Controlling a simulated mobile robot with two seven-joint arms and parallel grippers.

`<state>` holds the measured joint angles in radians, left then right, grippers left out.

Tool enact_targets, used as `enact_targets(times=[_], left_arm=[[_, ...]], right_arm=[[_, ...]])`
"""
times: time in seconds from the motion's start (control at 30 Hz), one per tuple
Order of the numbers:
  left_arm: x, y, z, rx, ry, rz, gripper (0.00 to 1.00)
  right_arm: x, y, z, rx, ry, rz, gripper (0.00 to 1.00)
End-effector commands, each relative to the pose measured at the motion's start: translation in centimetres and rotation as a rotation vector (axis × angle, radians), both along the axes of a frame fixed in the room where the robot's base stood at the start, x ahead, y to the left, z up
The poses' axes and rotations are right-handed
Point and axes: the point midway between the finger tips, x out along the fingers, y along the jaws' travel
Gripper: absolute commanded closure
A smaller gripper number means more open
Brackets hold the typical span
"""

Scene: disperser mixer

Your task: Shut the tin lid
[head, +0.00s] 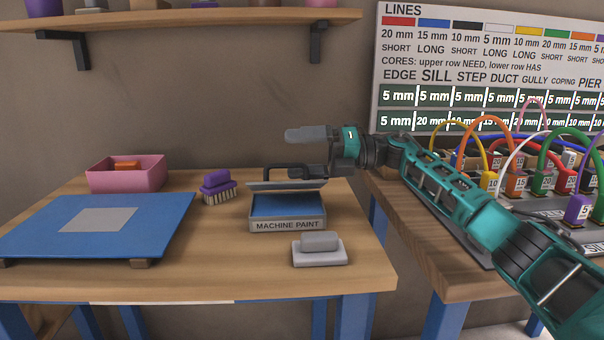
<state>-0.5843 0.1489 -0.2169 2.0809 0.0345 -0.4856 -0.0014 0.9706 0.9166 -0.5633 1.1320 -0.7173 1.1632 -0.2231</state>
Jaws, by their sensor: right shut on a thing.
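The tin is a low grey box (288,225) labelled MACHINE PAINT on the wooden table, with blue showing inside its open top. Its flat grey lid (287,186), with a dark handle, is over the rear of the tin. It is roughly level, and a gap shows between it and the front rim. My right gripper (306,169) comes in from the right and is shut on the lid's handle. The exact finger contact is partly hidden. My left gripper is out of view.
A blue board (95,228) and pink box (127,174) are further left. Coloured cables (530,150) crowd the right bench.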

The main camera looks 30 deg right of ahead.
Motion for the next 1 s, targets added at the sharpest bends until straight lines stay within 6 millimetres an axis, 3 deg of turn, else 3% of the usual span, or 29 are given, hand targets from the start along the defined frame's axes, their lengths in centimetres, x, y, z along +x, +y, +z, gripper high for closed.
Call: enact_targets(times=[0.03,0.27,0.3,0.33,0.37,0.6,1.0], left_arm=[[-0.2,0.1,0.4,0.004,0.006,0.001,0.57],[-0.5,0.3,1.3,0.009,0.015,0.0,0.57],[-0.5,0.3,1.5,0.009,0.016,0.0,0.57],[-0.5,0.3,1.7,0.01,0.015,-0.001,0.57],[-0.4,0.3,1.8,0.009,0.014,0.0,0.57],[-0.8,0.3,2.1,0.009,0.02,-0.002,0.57],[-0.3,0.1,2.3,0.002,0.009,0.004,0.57]], right_arm=[[-0.7,0.4,4.6,0.033,-0.045,0.034,0.24],[-0.6,0.1,10.2,0.034,-0.049,0.024,0.24],[-0.6,0.1,11.0,0.035,-0.05,0.022,0.26],[-0.5,0.1,11.5,0.035,-0.05,0.021,0.46],[-0.5,0.0,12.0,0.034,-0.049,0.019,0.62],[-0.2,0.0,13.4,0.032,-0.041,0.012,0.62],[-0.1,-0.1,13.4,0.031,-0.04,0.009,0.62]])
